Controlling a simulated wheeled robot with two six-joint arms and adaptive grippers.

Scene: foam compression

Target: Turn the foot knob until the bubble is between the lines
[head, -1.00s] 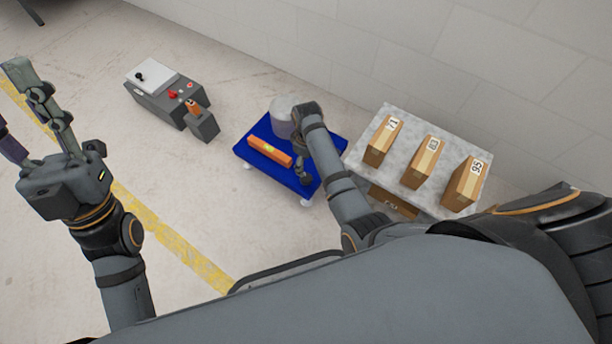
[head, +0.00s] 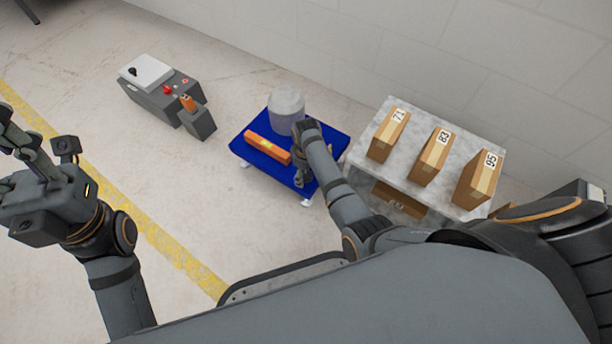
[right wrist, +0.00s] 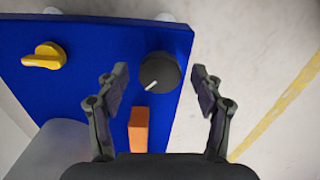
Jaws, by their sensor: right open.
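The blue platform (head: 252,160) stands on small white feet in the head view. An orange spirit level (head: 258,142) with a yellow-green vial (head: 267,146) lies on it; the bubble is too small to read. My right gripper (head: 301,172) is over the platform's near corner. In the right wrist view my right gripper (right wrist: 159,82) is open, with one finger on each side of a round black knob (right wrist: 165,67) with a white mark, apart from it. A yellow knob (right wrist: 44,57) is at the left there. My left gripper (head: 14,150) looks open and empty, cut by the frame edge.
A grey cylinder (head: 286,112) stands on the platform's far side. A stone-topped table (head: 400,183) at the right bears boxes marked 71, 83 and 95. A grey control box (head: 160,100) stands at the left. The floor between has free room.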

